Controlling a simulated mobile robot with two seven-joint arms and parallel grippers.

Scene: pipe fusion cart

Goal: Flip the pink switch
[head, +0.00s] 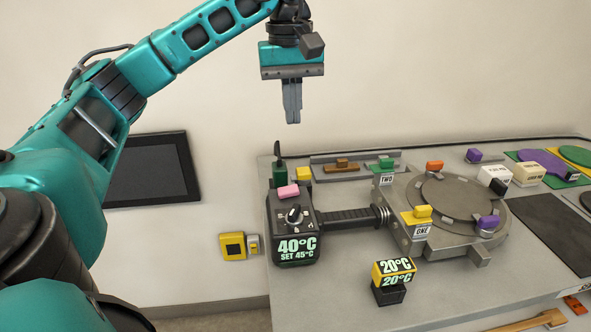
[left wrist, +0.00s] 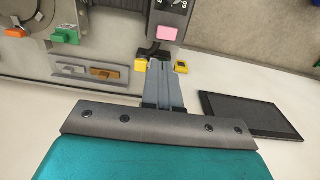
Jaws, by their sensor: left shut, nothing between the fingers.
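The pink switch (head: 288,191) is a small pink block on top of the dark control box (head: 290,222) at the left end of the cart. It also shows in the left wrist view (left wrist: 167,33), beyond my fingertips. My left gripper (head: 293,122) hangs pointing down, shut and empty, well above the box and apart from it. In the left wrist view its two fingers (left wrist: 168,68) lie together. My right gripper is in neither view.
A round metal plate (head: 455,197) with coloured blocks lies to the right. A 20°C display (head: 393,272) stands in front. The air around my left gripper is clear.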

